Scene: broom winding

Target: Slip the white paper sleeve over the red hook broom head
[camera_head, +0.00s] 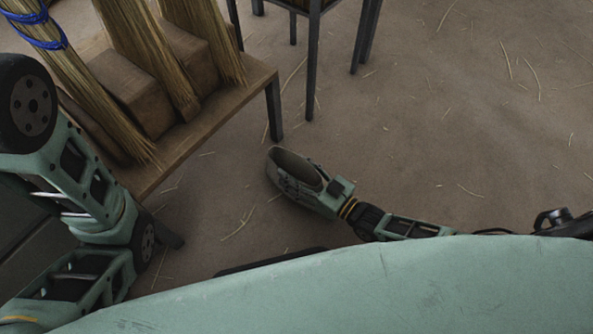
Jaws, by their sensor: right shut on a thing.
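My right arm reaches in from the right, low over the floor. Its gripper (322,193) is shut on the pale, tube-like paper sleeve (285,181), which has dark markings on its side. The sleeve's open mouth faces up and to the left, and its brownish inside shows. The sleeve is apart from the brooms. My left arm stands at the left edge, but I cannot make out its gripper. I see no red hook. A straw broom head (75,80) with blue bindings leans at the upper left, its top cut off by the frame.
A wooden bench (205,132) at the upper left bears brown blocks (133,92) and more straw broom heads (150,55). Its dark legs stand on the floor. A dark-legged stand (314,60) is at the top middle. The brown floor (440,120) is open to the right, with loose straws.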

